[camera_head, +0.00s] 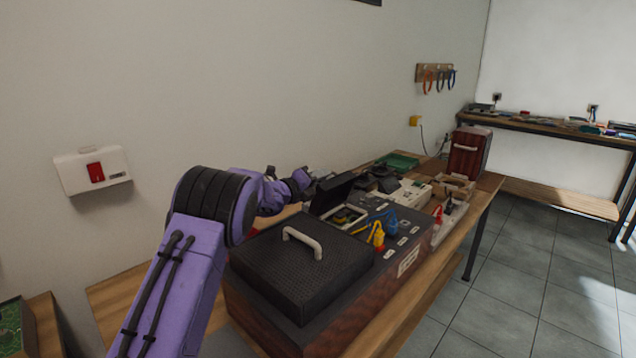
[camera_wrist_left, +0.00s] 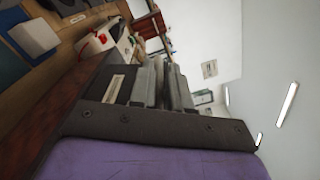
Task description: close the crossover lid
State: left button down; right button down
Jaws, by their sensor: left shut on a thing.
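The wooden hi-fi cabinet (camera_head: 325,325) lies on the bench with its dark top facing up. The small dark crossover lid (camera_head: 333,192) stands open and tilted up above a pale-rimmed compartment (camera_head: 345,216). My left gripper (camera_head: 305,183) is at the lid's left, wall-side edge and is shut on the lid; the exact contact is hard to see. The left wrist view shows its grey fingers (camera_wrist_left: 165,85) side by side, with a dark panel bearing a pale label (camera_wrist_left: 114,88) next to them. My right gripper is in neither view.
A black perforated panel with a white handle (camera_head: 302,240) covers the cabinet's near part. Yellow (camera_head: 377,234) and blue (camera_head: 386,220) parts stand right of the compartment. A red case (camera_head: 468,152) and green tray (camera_head: 398,161) are farther along the bench. Floor at right is clear.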

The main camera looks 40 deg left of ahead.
pick_arm(q)
jog(key=shift+s+f, duration=0.1)
jog(key=shift+f, duration=0.25)
jog(key=c, duration=1.2)
grip_release()
jog(key=shift+a, duration=0.1)
jog(key=shift+o, duration=0.2)
jog(key=shift+a, duration=0.1)
jog(key=shift+r, duration=0.1)
jog(key=shift+s, duration=0.25)
jog(key=s+a+b, duration=0.1)
jog(key=s+b, duration=0.1)
jog(key=s, duration=0.8)
jog(key=shift+b, duration=0.4)
